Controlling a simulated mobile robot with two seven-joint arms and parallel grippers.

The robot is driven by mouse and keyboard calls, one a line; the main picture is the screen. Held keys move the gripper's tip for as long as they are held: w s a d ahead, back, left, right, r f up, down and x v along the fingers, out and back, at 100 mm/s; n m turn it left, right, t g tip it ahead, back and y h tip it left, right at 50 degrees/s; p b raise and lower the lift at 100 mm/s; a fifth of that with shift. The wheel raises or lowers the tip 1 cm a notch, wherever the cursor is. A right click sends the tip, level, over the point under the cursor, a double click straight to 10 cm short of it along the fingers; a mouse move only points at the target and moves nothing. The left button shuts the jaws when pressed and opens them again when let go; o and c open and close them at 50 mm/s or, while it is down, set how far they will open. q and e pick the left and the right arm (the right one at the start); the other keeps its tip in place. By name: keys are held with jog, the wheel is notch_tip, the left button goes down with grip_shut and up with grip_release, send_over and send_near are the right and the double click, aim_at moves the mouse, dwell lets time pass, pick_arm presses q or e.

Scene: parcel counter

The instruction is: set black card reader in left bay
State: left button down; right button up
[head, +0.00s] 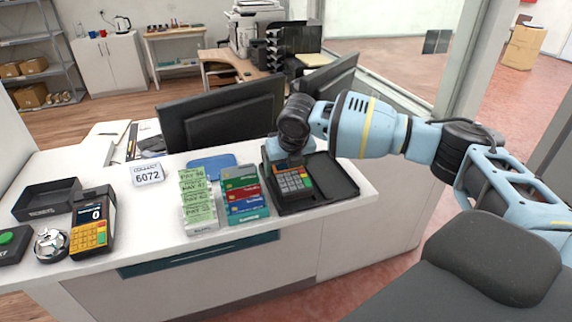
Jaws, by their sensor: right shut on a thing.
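The black card reader (294,181), with a keypad and a small orange screen, is at the left bay of a black two-bay tray (314,207) on the counter. I cannot tell whether it rests on the bay floor or is held slightly above it. My right gripper (289,160) is shut on its far end, reaching down from above, and its fingers are mostly hidden. The tray's right bay (332,176) is empty. My left gripper is not in view.
Left of the tray stand a rack of colored cards (244,198) and a rack of green slips (197,200). A yellow-keyed terminal (91,222), a bell (51,245) and an open black box (46,200) are farther left. Monitors (222,112) stand behind.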

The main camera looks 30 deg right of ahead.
jog(key=shift+f, duration=0.9)
jog(key=o, duration=1)
jog(key=shift+o, duration=1.3)
jog(key=shift+f, duration=0.1)
jog(key=v, duration=0.8)
jog(key=shift+f, duration=0.1)
